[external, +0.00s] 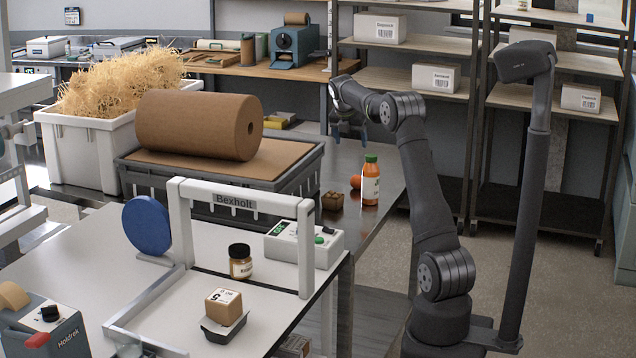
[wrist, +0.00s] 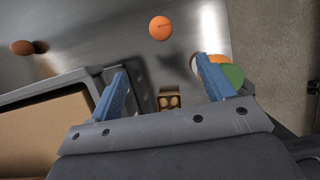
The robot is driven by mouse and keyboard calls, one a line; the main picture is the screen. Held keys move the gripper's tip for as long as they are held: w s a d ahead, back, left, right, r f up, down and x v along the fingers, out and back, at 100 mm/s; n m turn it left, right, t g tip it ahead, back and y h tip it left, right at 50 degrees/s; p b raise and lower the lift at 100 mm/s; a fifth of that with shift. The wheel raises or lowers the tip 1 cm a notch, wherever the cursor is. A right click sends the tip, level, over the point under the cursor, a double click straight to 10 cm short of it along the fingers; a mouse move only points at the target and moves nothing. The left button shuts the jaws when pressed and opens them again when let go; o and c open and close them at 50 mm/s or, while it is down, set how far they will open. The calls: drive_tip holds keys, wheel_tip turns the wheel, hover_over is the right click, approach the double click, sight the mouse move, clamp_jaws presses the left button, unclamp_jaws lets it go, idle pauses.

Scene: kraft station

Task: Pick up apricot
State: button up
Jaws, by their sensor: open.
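The apricot, a small round orange fruit (wrist: 160,28), lies on the shiny metal table, ahead of my fingertips at the top middle of the wrist view. In the external view, an orange fruit (external: 355,182) shows just left of the juice bottle. My gripper (wrist: 162,68) is open, with its two blue fingers apart and nothing between them. In the external view, my gripper (external: 350,128) hangs above the far part of the table, higher than the fruit and apart from it.
An orange juice bottle with a green cap (external: 371,180) stands beside the fruit, near my right finger in the wrist view (wrist: 232,74). A small brown carton (wrist: 170,100) sits between the fingers' lines. A brown egg-shaped item (wrist: 22,47) lies left. The grey crate (external: 215,200) borders the left.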

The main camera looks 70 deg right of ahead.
idle(0.3)
drive_tip(key=n+g, duration=0.1)
drive_tip(key=n, duration=3.3)
approach(356, 176)
drive_tip(key=x, duration=0.5)
drive_tip(key=shift+s+d, duration=0.1)
drive_tip(key=shift+s, duration=0.2)
drive_tip(key=shift+w+x, duration=0.15)
drive_tip(key=shift+x, duration=1.2)
drive_tip(key=shift+w+x, duration=0.15)
drive_tip(key=shift+x, duration=1.15)
drive_tip(key=c, duration=1.1)
